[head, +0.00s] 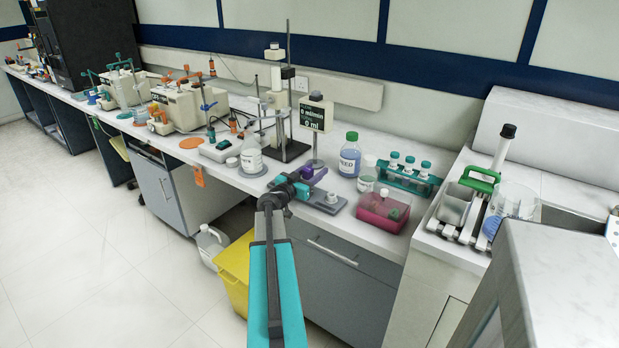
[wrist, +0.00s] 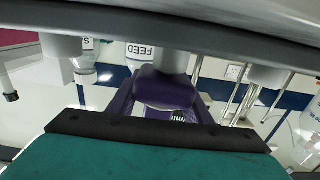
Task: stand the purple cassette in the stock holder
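The purple cassette (head: 314,174) shows just past the tip of my gripper (head: 292,186) in the head view, above the front edge of the bench. In the wrist view, the purple cassette (wrist: 165,88) is right beyond the dark pad edge of my gripper. The near finger hides part of it, and I cannot tell whether the fingers are closed on it. A low grey block (head: 325,203) with a white knob sits beneath and to the right of my gripper. I cannot tell for sure which thing is the stock holder.
A white bottle (head: 251,157) and a stand (head: 288,148) with a column are close behind. The floor in front is mostly clear.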

